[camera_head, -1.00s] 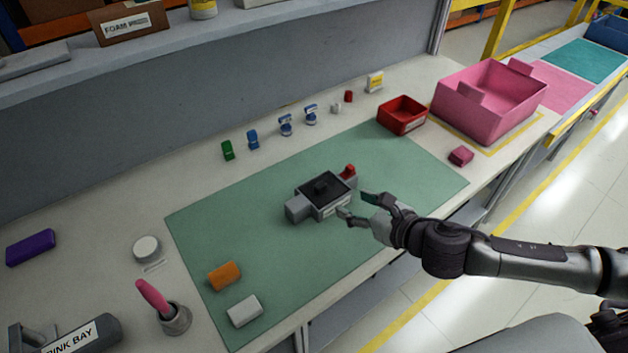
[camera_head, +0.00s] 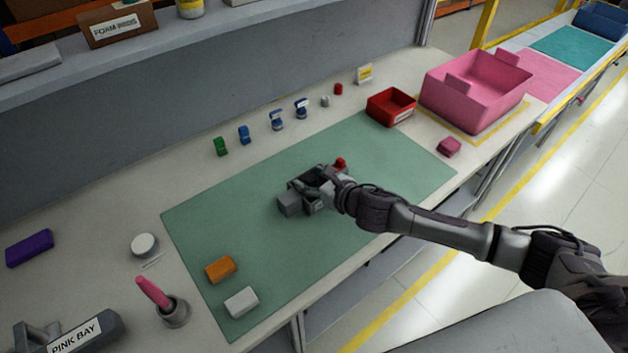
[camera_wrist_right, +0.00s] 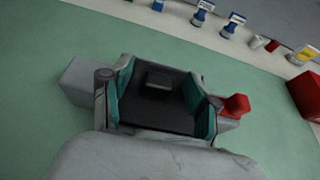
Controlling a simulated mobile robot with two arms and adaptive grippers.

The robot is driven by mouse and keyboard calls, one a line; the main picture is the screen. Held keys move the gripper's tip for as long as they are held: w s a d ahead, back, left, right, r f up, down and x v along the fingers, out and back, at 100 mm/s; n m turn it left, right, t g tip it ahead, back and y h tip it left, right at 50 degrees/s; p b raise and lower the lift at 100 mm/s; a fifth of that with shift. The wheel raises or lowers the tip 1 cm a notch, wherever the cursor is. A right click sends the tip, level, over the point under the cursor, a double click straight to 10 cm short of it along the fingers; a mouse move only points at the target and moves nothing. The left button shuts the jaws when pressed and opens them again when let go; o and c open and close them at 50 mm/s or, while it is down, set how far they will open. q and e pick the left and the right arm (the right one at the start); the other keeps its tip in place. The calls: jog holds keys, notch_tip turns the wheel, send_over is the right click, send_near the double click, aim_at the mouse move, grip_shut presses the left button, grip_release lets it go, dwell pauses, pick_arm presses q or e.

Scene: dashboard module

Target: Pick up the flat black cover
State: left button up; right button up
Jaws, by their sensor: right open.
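The flat black cover (camera_wrist_right: 155,112), with a raised black block in its middle, lies on top of the grey module (camera_head: 290,205) on the green mat. My right gripper (camera_head: 318,184) is over the module and hides most of the cover in the head view. In the right wrist view my right gripper (camera_wrist_right: 160,78) is open, its teal-padded fingers on the left and right of the raised block. I cannot tell whether the fingers touch the cover. My left gripper is not in view.
A red part (camera_wrist_right: 236,105) sticks out at the module's right side. The green mat (camera_head: 235,225) is clear around it, with an orange block (camera_head: 220,268) and a white block (camera_head: 241,302) near its front left. A red bin (camera_head: 390,107) and a pink crate (camera_head: 475,95) stand at the right.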

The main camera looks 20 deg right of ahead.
jog(key=shift+s, duration=0.1)
jog(key=shift+c, duration=1.1)
grip_shut()
jog(key=shift+r, duration=0.15)
